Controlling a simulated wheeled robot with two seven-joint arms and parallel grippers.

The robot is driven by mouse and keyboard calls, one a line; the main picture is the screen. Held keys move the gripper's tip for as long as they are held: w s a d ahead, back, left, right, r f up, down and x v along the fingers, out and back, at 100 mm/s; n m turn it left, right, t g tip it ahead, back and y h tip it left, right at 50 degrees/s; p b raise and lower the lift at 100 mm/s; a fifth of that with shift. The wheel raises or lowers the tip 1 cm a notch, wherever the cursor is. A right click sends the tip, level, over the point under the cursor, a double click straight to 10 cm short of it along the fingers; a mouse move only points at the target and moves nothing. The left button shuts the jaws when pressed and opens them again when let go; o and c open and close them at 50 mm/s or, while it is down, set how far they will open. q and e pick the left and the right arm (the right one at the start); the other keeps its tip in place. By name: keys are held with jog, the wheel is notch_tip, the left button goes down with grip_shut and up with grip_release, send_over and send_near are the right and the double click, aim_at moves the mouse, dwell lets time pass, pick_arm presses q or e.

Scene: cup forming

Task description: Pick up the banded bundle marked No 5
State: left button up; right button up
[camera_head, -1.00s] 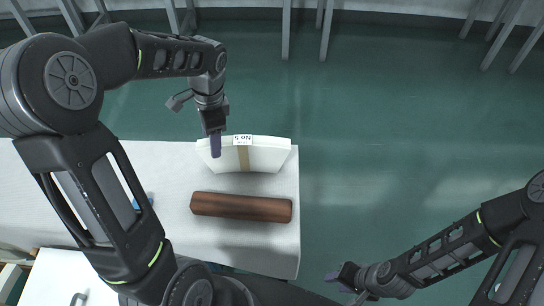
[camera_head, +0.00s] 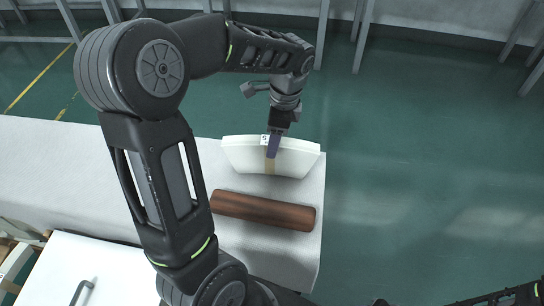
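The banded bundle (camera_head: 298,159) is a white, slightly fanned block with a brown paper band around its middle. It lies near the far right corner of the white table. A small white label sits at the band's top edge; only part of its marking, seemingly a 5, shows. My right gripper is outside the view; part of that arm shows at bottom right.
A brown wooden roller (camera_head: 263,210) lies just nearer than the bundle on the white table (camera_head: 285,248). The table's right edge is close to both. Green floor (camera_head: 430,180) is open to the right. A white surface with a handle (camera_head: 80,292) is at bottom left.

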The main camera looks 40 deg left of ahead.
pick_arm(q)
jog(key=shift+s+a+f, duration=0.1)
jog(key=shift+f, duration=0.55)
jog(key=shift+s+a+f, duration=0.1)
jog(key=shift+f, duration=0.5)
jog(key=shift+f, duration=0.1)
jog(key=f, duration=0.3)
jog(key=a+f+b, duration=0.1)
jog(key=f, duration=0.1)
jog(key=shift+s, duration=0.1)
jog(key=shift+d, duration=0.1)
jog(key=shift+c, duration=0.2)
grip_shut()
jog(key=shift+r, duration=0.1)
dwell(0.5)
